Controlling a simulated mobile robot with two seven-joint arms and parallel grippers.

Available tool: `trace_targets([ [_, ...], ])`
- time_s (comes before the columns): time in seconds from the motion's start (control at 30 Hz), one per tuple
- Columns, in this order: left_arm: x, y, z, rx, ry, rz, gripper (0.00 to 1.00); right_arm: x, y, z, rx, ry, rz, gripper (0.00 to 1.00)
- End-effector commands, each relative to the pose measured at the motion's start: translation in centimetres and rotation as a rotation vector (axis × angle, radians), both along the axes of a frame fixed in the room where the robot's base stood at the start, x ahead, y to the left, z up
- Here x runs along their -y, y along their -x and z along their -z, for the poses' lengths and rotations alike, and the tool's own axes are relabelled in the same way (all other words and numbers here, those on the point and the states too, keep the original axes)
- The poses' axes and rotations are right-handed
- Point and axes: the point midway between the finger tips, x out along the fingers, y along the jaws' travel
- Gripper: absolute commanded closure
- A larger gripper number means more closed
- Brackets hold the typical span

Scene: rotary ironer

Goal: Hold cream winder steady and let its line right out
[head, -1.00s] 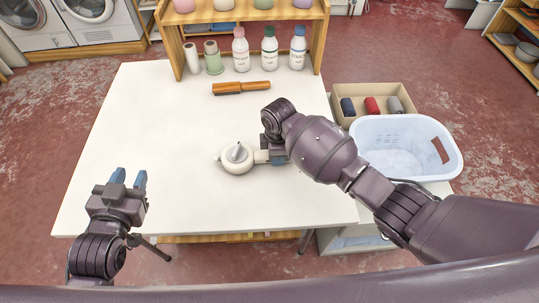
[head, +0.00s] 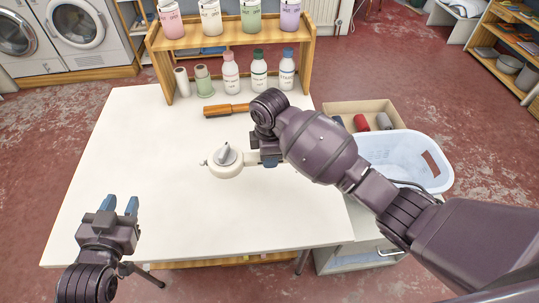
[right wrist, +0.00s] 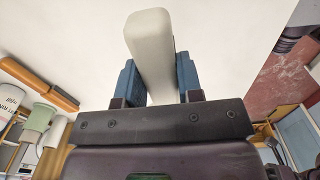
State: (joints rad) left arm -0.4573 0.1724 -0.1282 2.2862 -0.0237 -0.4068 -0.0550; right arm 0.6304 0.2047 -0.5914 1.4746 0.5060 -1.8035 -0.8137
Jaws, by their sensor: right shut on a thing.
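The cream winder (head: 226,169), a round body with a grey piece on top, is over the white table (head: 150,180). A small pale nub (head: 204,162) shows at its left side. My right gripper (head: 268,158) is shut on the winder's handle from the right. In the right wrist view the pale handle (right wrist: 150,35) stands between the blue fingers (right wrist: 158,82). I cannot tell whether the winder touches the table. My left gripper (head: 120,205) is open and empty over the table's front left, apart from the winder.
A wooden-handled brush (head: 226,110) lies behind the winder. Several bottles (head: 259,72) and rolls stand under a wooden shelf (head: 225,40) at the back. A pale basket (head: 400,165) and a cardboard box (head: 350,108) are at the right. The table's left and middle are clear.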

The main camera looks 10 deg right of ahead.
Motion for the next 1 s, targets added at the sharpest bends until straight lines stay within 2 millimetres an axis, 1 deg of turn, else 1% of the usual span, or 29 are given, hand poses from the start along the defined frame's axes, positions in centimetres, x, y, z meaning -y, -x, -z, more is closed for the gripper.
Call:
trace_targets([
  [0.07, 0.0, 0.0, 0.0, 0.0, 0.0, 0.0, 0.64, 0.0, 0.0, 0.8, -0.003, 0.001, 0.0, 0.96],
  [0.3, 0.0, 0.0, 0.0, 0.0, 0.0, 0.0, 0.64, 0.0, 0.0, 5.6, -0.004, 0.001, 0.0, 0.96],
  [0.4, 0.0, 0.0, 0.0, 0.0, 0.0, 0.0, 0.64, 0.0, 0.0, 6.7, -0.002, 0.0, -0.001, 0.96],
  [0.5, 0.0, 0.0, 0.0, 0.0, 0.0, 0.0, 0.64, 0.0, 0.0, 7.0, 0.0, 0.0, -0.001, 0.96],
  [0.83, 0.0, 0.0, 0.0, 0.0, 0.0, 0.0, 0.64, 0.0, 0.0, 7.0, 0.0, 0.0, 0.0, 0.96],
  [1.0, 0.0, 0.0, 0.0, 0.0, 0.0, 0.0, 0.64, 0.0, 0.0, 7.4, 0.0, -0.001, 0.0, 0.96],
])
